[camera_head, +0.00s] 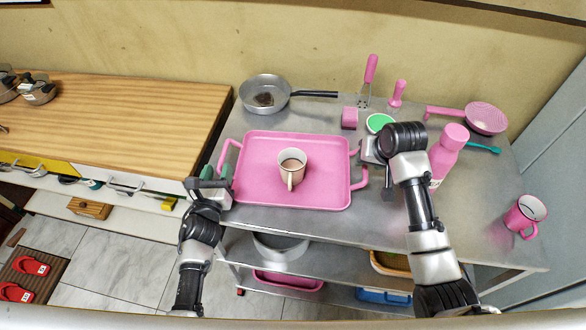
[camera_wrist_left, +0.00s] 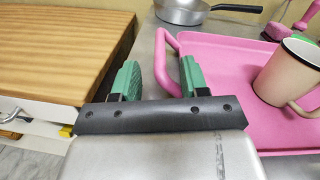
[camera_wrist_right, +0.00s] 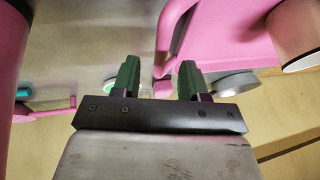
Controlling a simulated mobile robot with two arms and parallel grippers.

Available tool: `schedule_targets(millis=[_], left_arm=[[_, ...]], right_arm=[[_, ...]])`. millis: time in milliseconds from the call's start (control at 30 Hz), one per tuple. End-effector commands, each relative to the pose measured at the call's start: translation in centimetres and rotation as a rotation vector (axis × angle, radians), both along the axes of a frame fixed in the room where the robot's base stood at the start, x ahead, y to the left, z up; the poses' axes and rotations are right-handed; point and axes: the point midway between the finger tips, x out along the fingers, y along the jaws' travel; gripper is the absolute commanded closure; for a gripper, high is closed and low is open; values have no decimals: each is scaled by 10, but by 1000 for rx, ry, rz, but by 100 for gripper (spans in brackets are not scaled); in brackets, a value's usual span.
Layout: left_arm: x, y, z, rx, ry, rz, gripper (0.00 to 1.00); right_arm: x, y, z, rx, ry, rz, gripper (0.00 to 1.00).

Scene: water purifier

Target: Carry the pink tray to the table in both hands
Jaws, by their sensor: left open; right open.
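The pink tray (camera_head: 262,192) lies flat on the steel worktop (camera_head: 300,221), with a beige mug (camera_head: 291,165) standing near its middle. It has a raised handle on each side. My left gripper (camera_head: 218,176) is open at the left handle (camera_head: 224,156); in the left wrist view that handle (camera_wrist_left: 162,55) runs between the fingers, nearer the right one. My right gripper (camera_head: 370,152) is open by the right handle (camera_head: 360,182); in the right wrist view the handle (camera_wrist_right: 166,45) appears between the fingertips, closer to the right one. Contact cannot be told.
A frying pan (camera_head: 264,95) stands behind the tray. A pink bottle (camera_head: 449,150) stands close beside my right arm. A pink mug (camera_head: 525,215) is at the right, and a pink strainer (camera_head: 485,118) at the back right. A wooden counter (camera_head: 110,115) to the left has a broad clear top.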

Motion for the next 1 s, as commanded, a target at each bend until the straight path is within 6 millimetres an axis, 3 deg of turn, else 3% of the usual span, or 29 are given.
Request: schedule_targets(millis=[233,633,900,933,1000], left_arm=[[31,-3,0,0,0,0,56],[37,-3,0,0,1,0,56],[36,-3,0,0,0,0,95],[36,-3,0,0,0,0,100],[36,-3,0,0,0,0,100]], right_arm=[[12,5,-28,0,1,-1,57],[15,6,-33,0,-1,0,57],[15,6,-33,0,-1,0,96],[15,6,-33,0,-1,0,100],[15,5,-33,0,-1,0,100]])
